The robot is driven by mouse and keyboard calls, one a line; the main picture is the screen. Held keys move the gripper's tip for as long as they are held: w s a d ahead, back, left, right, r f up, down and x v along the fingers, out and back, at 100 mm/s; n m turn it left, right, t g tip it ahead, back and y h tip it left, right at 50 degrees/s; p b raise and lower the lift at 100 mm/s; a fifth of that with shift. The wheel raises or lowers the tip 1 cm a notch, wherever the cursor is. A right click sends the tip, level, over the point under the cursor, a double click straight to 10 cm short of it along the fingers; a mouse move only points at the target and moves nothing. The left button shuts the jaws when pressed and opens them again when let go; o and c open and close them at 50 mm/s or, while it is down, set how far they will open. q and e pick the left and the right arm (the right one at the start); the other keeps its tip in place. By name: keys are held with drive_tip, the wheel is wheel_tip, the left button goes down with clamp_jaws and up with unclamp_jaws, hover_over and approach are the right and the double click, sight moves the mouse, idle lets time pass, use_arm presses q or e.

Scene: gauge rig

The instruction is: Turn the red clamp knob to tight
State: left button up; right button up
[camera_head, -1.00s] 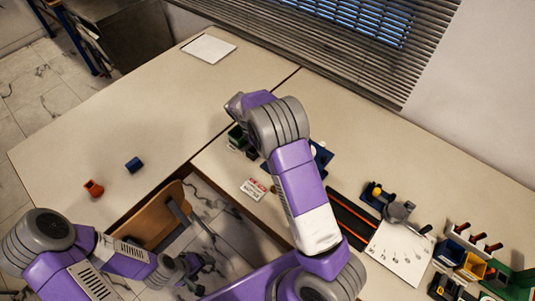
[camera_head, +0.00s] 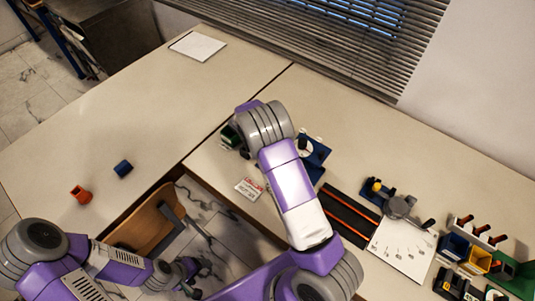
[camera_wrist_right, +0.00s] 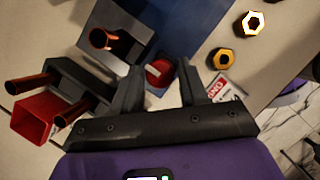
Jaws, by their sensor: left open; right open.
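A red knob (camera_wrist_right: 158,73) with a pale mark on top shows in the right wrist view, beside a dark block and the edge of a blue plate (camera_wrist_right: 195,28). I take it for the clamp knob. My right gripper (camera_wrist_right: 157,80) is open, with a finger on either side of the knob in the picture. I cannot tell whether they touch it or how deep they reach. In the head view my right arm hides the knob and that gripper. My left gripper (camera_head: 190,272) is open and empty, low near the chair, away from the rig.
In the wrist view, a dark block with a copper tube (camera_wrist_right: 104,39), a red box (camera_wrist_right: 36,118) and brass nuts (camera_wrist_right: 221,58) lie close by. In the head view, a blue stand (camera_head: 316,152) is beside my right arm. An orange cup (camera_head: 81,194) and blue cylinder (camera_head: 123,168) stand left.

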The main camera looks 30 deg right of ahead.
drive_tip(key=c, duration=0.7)
drive_tip(key=shift+c, duration=0.2)
drive_tip(key=shift+m, duration=0.3)
drive_tip(key=m+g, duration=0.1)
drive_tip(key=m, duration=0.2)
drive_tip(key=shift+w+m+y, duration=0.15)
drive_tip(key=shift+m+y, duration=0.15)
drive_tip(key=shift+y, duration=0.1)
drive_tip(key=m+g+y, duration=0.1)
drive_tip(key=m, duration=0.3)
drive_tip(key=shift+d+m, duration=0.15)
drive_tip(key=shift+m, duration=0.15)
drive_tip(key=m+y, duration=0.2)
drive_tip(key=m, duration=0.2)
drive_tip(key=shift+d+m+g, duration=0.1)
drive_tip(key=shift+m+g, duration=0.2)
drive_tip(key=shift+g, duration=0.1)
drive_tip(key=shift+d+m+y+b, duration=0.15)
drive_tip(key=shift+m+y, duration=0.3)
drive_tip(key=shift+m, duration=0.7)
drive_tip(key=shift+a+m+y+b, duration=0.15)
drive_tip(key=shift+m+y, duration=0.3)
drive_tip(key=shift+m, duration=0.7)
drive_tip(key=shift+d, duration=0.15)
